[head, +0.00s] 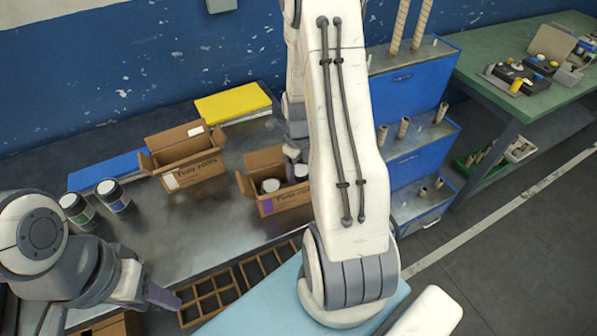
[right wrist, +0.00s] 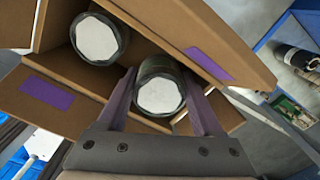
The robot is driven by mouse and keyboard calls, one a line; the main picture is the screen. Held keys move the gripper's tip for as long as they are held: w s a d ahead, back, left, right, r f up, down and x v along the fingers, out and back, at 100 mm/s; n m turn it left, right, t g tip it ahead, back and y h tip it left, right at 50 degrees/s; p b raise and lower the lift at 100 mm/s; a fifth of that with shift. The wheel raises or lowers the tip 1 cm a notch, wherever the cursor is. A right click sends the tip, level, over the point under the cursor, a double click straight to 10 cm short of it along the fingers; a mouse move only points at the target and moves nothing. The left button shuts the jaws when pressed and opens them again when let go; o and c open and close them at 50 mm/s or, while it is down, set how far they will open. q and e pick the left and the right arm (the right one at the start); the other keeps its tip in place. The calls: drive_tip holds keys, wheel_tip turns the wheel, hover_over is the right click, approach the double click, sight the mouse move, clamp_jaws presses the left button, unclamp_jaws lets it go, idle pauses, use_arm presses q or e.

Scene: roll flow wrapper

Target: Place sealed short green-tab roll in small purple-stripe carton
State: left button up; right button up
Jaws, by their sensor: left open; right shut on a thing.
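The small purple-stripe carton (head: 292,201) stands open on the metal table, its purple marks also showing in the right wrist view (right wrist: 47,94). My right gripper (right wrist: 160,112) is shut on a dark roll (right wrist: 160,90) with a pale end, at the carton's opening. A second dark roll (right wrist: 97,40) with a pale end is inside the carton beside it, also visible in the head view (head: 270,185). No green tab is visible on either roll. My left gripper (head: 162,296) is open and empty near the front left, away from the carton. My right arm hides part of the carton.
A larger open carton (head: 190,173) with a white label stands to the left. Two dark jar-like rolls (head: 76,209) (head: 113,196) stand at the far left. A wooden divided tray (head: 215,296) lies at the table's front. Blue stepped stands (head: 415,140) are at right.

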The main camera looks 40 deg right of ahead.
sight(299, 169)
drive_tip(key=shift+f, duration=0.1)
drive_tip(key=shift+f+b, duration=0.4)
drive_tip(key=shift+f, duration=0.1)
drive_tip(key=o, duration=1.2)
drive_tip(key=shift+o, duration=0.2)
drive_tip(key=shift+r, duration=0.15)
wheel_tip(299, 169, up, 13)
drive_tip(key=shift+p, duration=0.4)
